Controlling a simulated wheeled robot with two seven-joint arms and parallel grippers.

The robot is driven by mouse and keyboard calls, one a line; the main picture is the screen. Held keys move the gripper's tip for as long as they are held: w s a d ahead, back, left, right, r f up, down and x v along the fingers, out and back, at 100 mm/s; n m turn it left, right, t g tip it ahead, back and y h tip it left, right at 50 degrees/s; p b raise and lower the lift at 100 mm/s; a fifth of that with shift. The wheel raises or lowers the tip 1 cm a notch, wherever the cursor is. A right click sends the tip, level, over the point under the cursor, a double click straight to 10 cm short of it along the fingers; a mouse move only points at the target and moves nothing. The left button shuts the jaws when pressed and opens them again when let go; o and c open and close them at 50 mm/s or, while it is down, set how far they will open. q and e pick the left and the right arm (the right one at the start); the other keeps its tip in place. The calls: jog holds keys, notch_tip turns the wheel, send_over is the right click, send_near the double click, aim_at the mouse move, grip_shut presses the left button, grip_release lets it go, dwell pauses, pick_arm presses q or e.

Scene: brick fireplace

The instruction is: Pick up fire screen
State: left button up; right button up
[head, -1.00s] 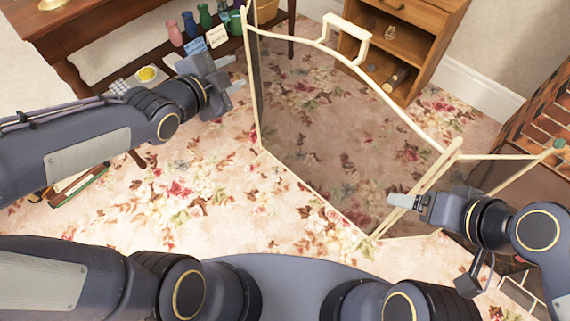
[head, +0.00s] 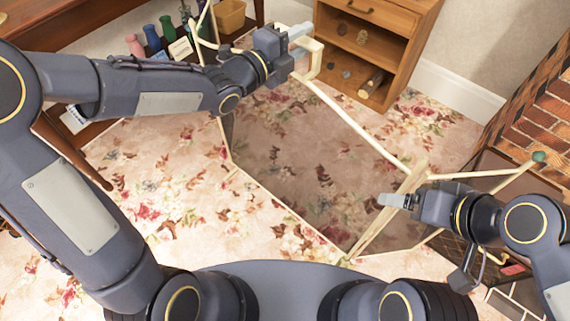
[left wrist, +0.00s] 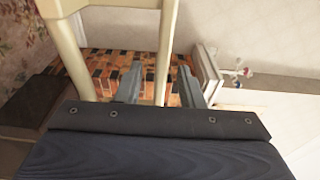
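The fire screen (head: 345,117) has cream bars and dark see-through panels, and stands folded open on the carpet. Its top handle (head: 315,62) is partly hidden by my left gripper (head: 303,48). In the left wrist view, a cream bar (left wrist: 167,45) of the screen runs between the parted fingers of my left gripper (left wrist: 160,85), with a gap visible to the right finger. My right gripper (head: 392,200) is at the fold post (head: 412,182) on the right, low in the head view. Its finger gap is hidden, so I cannot tell whether it holds the post.
A wooden cabinet (head: 407,50) stands behind the screen. A brick fireplace (head: 540,125) is at the right. A dark wooden table (head: 75,25) with several bottles below it stands at the left. Floral carpet (head: 150,180) is open in front of the screen.

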pick_arm(q)
jog(key=shift+c, duration=0.2)
grip_shut()
dwell(1.2)
jog(key=shift+w+r, duration=0.1)
jog(key=shift+r, duration=0.15)
